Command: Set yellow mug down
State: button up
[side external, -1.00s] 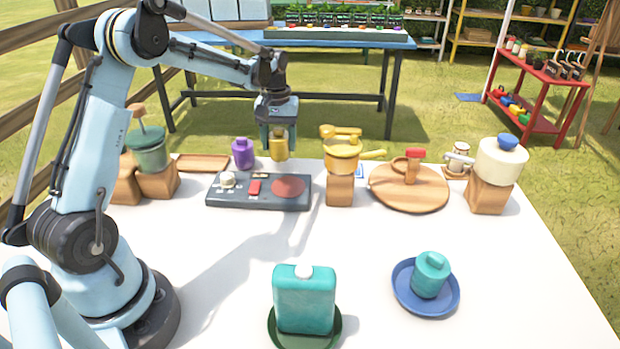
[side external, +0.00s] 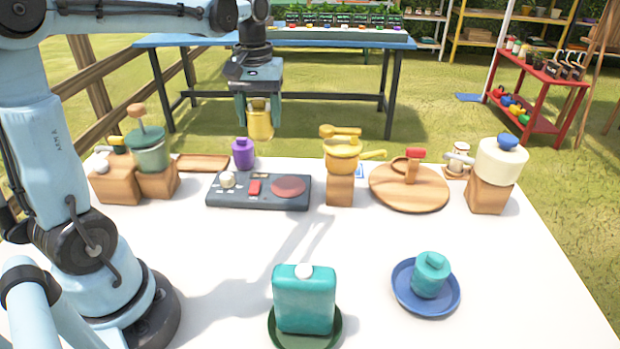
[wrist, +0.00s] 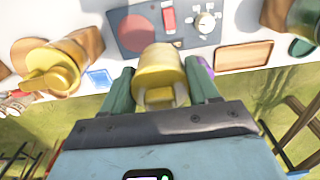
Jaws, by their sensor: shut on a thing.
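The yellow mug (side external: 260,126) hangs in the air in the side view, above and behind the dark control panel as seen there. My gripper (side external: 259,108) is shut on the mug, with its fingers pointing down on both sides of it. The wrist view shows the yellow mug (wrist: 160,72) between the two green fingers (wrist: 158,92). The mug touches nothing but the gripper. Its handle cannot be made out clearly.
The panel (side external: 212,201) has a red disc (side external: 288,187). A purple bottle (side external: 243,155) stands behind it. A yellow pot (side external: 342,155) on a wooden block (side external: 340,189) is to the right. The white table (side external: 220,255) is clear in the middle.

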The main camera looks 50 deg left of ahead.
jog(key=s+d+f, duration=0.2)
jog(key=s+d, duration=0.2)
jog(key=s, duration=0.5)
jog(key=s+d+f, duration=0.2)
jog(key=s+d, duration=0.2)
jog(key=s, duration=0.5)
jog(key=a+f, duration=0.2)
jog(key=a, duration=0.1)
jog(key=s+a+f, duration=0.1)
jog(key=a+f, duration=0.1)
jog(key=a, duration=0.2)
jog(key=s+a+f, duration=0.1)
jog(key=a+f, duration=0.1)
jog(key=a, duration=0.1)
jog(key=shift+s+a+f, duration=0.2)
jog(key=shift+a+f, duration=0.2)
jog(key=shift+f, duration=2)
jog(key=shift+f, duration=0.2)
jog(key=o, duration=1.4)
jog(key=shift+o, duration=0.2)
jog(key=shift+r, duration=0.15)
